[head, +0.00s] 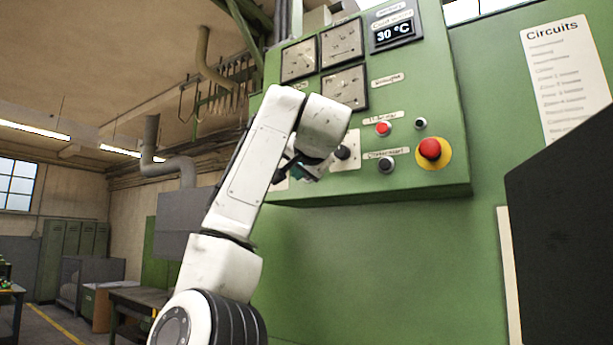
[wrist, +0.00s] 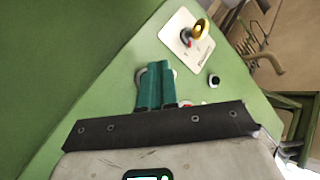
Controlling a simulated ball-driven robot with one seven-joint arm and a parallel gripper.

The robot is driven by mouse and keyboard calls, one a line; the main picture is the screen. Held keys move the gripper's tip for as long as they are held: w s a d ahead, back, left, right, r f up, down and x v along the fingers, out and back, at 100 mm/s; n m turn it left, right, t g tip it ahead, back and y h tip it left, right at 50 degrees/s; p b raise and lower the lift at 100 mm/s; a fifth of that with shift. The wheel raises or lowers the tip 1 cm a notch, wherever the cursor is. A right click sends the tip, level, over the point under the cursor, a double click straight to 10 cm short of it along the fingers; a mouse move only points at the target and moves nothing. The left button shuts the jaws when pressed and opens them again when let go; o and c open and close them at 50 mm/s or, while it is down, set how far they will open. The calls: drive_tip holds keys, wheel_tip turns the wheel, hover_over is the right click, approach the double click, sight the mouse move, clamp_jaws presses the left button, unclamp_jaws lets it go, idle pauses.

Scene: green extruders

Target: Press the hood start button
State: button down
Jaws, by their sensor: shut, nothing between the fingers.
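The green control panel (head: 420,75) carries several buttons with labels too small to read, so I cannot tell which is the hood start button. In the head view there are a red button (head: 383,128), a dark button (head: 386,164) below it, and a dark knob (head: 343,152) on a white plate. My gripper (head: 303,172) is low at the panel's left part, mostly hidden by my wrist.
A red emergency stop (head: 431,151) on a yellow disc sits at the panel's right. Gauges (head: 342,42) and a 30 °C display (head: 394,32) are above. A dark block (head: 560,230) stands right.

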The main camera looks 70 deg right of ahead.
drive_tip(key=shift+d, duration=0.1)
idle(0.4)
drive_tip(key=shift+s+d, duration=0.1)
drive_tip(key=shift+d, duration=0.25)
drive_tip(key=shift+s+d, duration=0.1)
drive_tip(key=shift+d, duration=0.25)
idle(0.6)
idle(0.4)
drive_tip(key=shift+w+a, duration=0.2)
drive_tip(key=shift+a, duration=0.55)
drive_tip(key=shift+a, duration=0.1)
drive_tip(key=a, duration=0.2)
drive_tip(key=w+a, duration=0.1)
drive_tip(key=a, duration=0.1)
drive_tip(key=shift+w+a+b, duration=0.1)
drive_tip(key=shift+a+b, duration=0.25)
idle(0.6)
